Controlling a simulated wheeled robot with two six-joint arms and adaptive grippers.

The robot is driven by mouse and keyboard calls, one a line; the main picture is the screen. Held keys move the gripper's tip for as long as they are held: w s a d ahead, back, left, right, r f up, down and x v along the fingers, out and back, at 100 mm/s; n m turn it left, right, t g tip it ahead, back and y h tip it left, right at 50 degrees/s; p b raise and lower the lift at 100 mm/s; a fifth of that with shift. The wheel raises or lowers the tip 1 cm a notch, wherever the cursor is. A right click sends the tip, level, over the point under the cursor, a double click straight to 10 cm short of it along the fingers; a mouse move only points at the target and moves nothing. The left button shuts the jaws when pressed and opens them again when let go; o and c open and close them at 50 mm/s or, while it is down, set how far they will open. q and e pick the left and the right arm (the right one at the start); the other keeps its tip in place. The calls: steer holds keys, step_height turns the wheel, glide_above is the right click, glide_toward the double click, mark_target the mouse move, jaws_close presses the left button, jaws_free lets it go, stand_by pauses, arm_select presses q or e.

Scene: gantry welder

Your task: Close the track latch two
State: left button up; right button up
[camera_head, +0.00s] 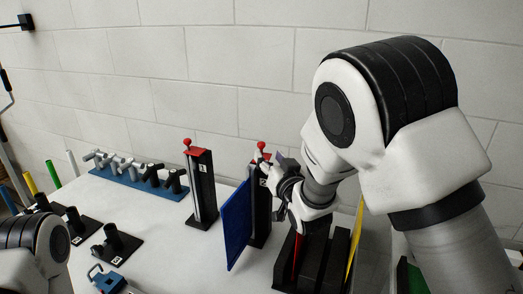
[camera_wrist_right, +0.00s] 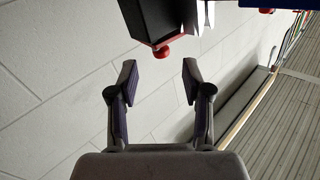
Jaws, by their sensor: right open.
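Track latch two is a black post marked 2 (camera_head: 262,185) with a red top and a red ball knob (camera_head: 261,145). A blue panel hides part of its left side. My right gripper (camera_head: 268,165) is beside the upper post in the head view, partly hidden by its own arm. In the right wrist view my right gripper (camera_wrist_right: 160,72) is open and empty, its fingers spread below a red knob (camera_wrist_right: 162,53) on a dark post; no number shows there. Contact with the knob is not visible. My left arm enters at lower left; its gripper is out of view.
A similar post marked 1 (camera_head: 201,188) stands to the left. The blue panel (camera_head: 238,224) stands between the posts. A blue rack (camera_head: 130,178) of grey and black fittings lies behind; black numbered holders stand at left. A black slotted block (camera_head: 311,262) is below my right arm.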

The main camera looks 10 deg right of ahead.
mark_target(263, 147)
steer(key=w, duration=0.2)
steer(key=w+p, duration=0.1)
steer(key=w, duration=0.1)
steer(key=w+p, duration=0.1)
steer(key=w, duration=0.1)
steer(key=shift+w+a+r, duration=0.2)
steer(key=shift+w+a, duration=0.15)
steer(key=shift+a, duration=0.05)
steer(key=shift+w, duration=0.25)
steer(key=shift+s, duration=0.1)
jaws_close()
